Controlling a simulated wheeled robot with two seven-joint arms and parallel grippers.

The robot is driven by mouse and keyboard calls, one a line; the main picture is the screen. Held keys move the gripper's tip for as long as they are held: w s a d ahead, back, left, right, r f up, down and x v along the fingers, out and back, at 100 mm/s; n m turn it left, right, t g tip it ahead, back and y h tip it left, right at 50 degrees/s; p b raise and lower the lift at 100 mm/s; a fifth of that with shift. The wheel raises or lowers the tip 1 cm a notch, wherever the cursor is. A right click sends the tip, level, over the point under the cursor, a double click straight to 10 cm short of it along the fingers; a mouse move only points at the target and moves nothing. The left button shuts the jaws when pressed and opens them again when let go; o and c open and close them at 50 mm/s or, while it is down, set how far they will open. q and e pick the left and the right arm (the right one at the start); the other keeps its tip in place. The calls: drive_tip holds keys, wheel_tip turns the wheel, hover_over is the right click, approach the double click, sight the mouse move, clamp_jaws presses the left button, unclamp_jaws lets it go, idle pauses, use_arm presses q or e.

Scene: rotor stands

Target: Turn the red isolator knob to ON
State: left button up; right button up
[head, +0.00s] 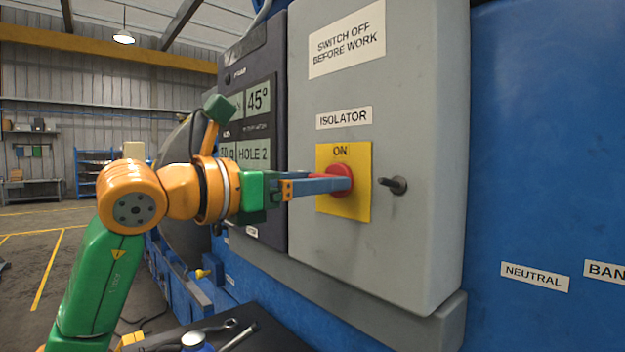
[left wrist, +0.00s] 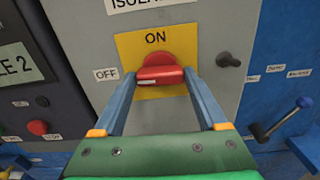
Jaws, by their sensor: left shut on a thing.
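The red isolator knob (head: 341,171) sits on a yellow plate (head: 352,207) marked ON above it, on the grey isolator box (head: 420,240). In the left wrist view the knob (left wrist: 160,75) has its raised grip lying roughly level, and an OFF label (left wrist: 106,74) is at the plate's left. My left gripper (head: 335,183) reaches in from the left with its blue fingers at the knob. In the left wrist view the fingers stand at the left and right ends of the grip, shut on it. The fingers partly hide the knob in the head view. My right gripper is not in view.
A black latch handle (head: 393,185) sticks out right of the plate. A dark display panel (head: 258,150) is to the left. A dark tray (head: 260,335) with tools lies below. The left wrist view shows a blue-knobbed lever (left wrist: 280,120) at the right.

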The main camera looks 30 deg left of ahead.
use_arm(q)
drive_tip(key=shift+m+p, duration=2.6)
drive_tip(key=shift+m, duration=6)
drive_tip(key=o, duration=1.3)
drive_tip(key=shift+d+f, duration=0.1)
drive_tip(key=b+v, duration=0.2)
drive_tip(key=v, duration=0.5)
